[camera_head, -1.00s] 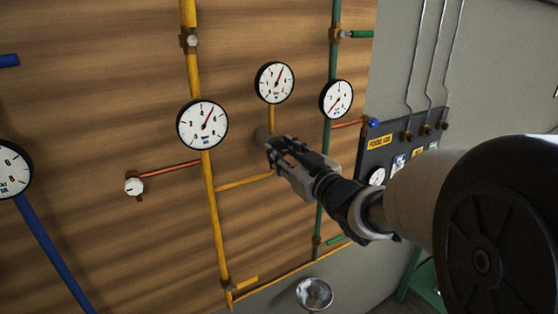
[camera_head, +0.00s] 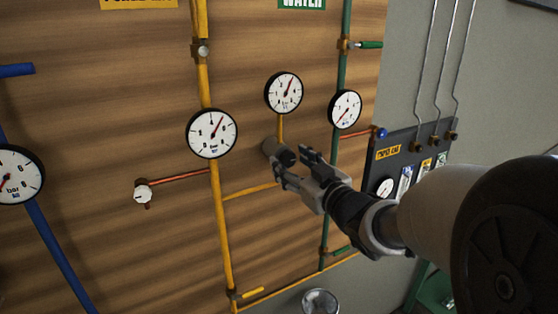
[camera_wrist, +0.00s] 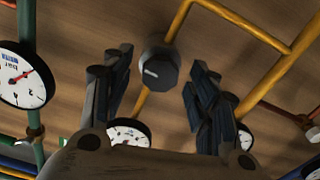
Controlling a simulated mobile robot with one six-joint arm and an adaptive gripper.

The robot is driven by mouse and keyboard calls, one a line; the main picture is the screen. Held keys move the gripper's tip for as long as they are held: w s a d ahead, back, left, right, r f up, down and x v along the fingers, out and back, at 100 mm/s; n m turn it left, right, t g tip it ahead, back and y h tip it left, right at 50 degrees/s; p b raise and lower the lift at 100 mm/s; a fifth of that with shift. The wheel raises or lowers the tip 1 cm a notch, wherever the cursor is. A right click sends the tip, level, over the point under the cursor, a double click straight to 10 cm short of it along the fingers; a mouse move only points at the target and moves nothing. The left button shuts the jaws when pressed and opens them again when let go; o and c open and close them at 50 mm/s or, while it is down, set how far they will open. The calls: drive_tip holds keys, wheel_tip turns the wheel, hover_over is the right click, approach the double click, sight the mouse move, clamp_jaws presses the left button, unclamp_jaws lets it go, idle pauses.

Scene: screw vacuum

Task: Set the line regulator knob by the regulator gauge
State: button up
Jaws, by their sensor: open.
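The line regulator knob (camera_head: 283,154) is a dark grey cylinder on the yellow pipe branch, below the regulator gauge (camera_head: 284,93). That gauge is round and white with a red needle pointing up and slightly right. The wrist view shows the knob (camera_wrist: 157,68) with a pale mark on its face, and the gauge (camera_wrist: 130,131) inverted and partly hidden behind my gripper. My gripper (camera_head: 291,164) is open and empty. Its fingers lie to either side of the knob in the wrist view, with visible gaps, and it appears just in front of the knob face.
A larger gauge (camera_head: 212,133) is on the yellow pipe to the left. Another gauge (camera_head: 345,109) is by the green pipe (camera_head: 334,175) close on the right. A dark panel (camera_head: 403,155) with labels stands further right. A metal bowl-like object (camera_head: 320,302) is below.

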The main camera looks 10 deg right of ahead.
drive_tip(key=v, duration=1.1)
drive_tip(key=shift+s, duration=0.25)
drive_tip(key=shift+r, duration=0.1)
